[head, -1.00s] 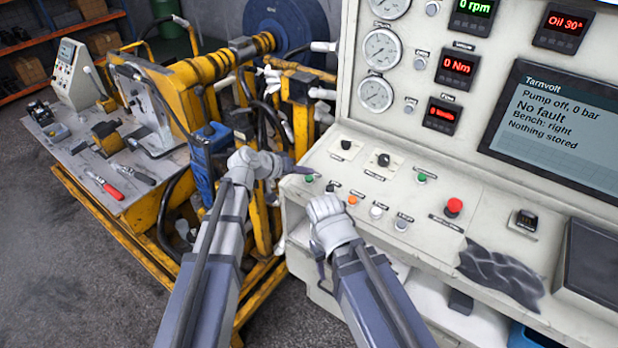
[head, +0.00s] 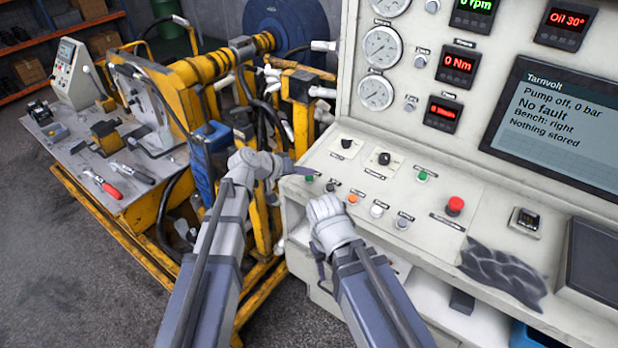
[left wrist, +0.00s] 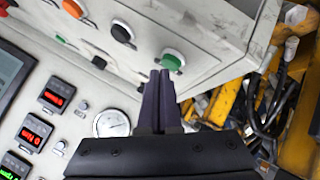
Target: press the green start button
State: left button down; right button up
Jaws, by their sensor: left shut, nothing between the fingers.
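A small green button (head: 309,178) sits at the left end of the front row on the white sloping console. In the left wrist view the green button (left wrist: 173,61) is large, just past my fingertips. My left gripper (head: 300,170) is shut and empty, its dark fingers pointing right at that button. The left gripper's fingertips (left wrist: 160,75) overlap the button's edge in the wrist view; I cannot tell whether they touch it. A second green button (head: 422,176) is farther right and back. Button labels are too small to read. My right arm's hand end (head: 331,222) is at the console's front edge; its fingers are unclear.
Orange (head: 352,199), white (head: 377,211) and grey buttons continue the row. A red mushroom button (head: 454,206) stands farther right. The screen (head: 560,130) reads "Pump off, 0 bar", "No fault". A yellow-framed test bench (head: 130,225) is close on the left.

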pick_arm(q)
jog(key=shift+f+b, duration=0.35)
dwell(0.7)
jog(key=shift+r, duration=0.15)
jog(key=shift+s+r+p, duration=0.1)
jog(key=shift+r+p, duration=0.6)
jog(key=shift+p, duration=0.1)
jog(key=r+p, duration=0.5)
jog(key=shift+s+a, duration=0.25)
jog(key=shift+s, duration=0.05)
jog(key=shift+f, duration=0.1)
dwell(0.6)
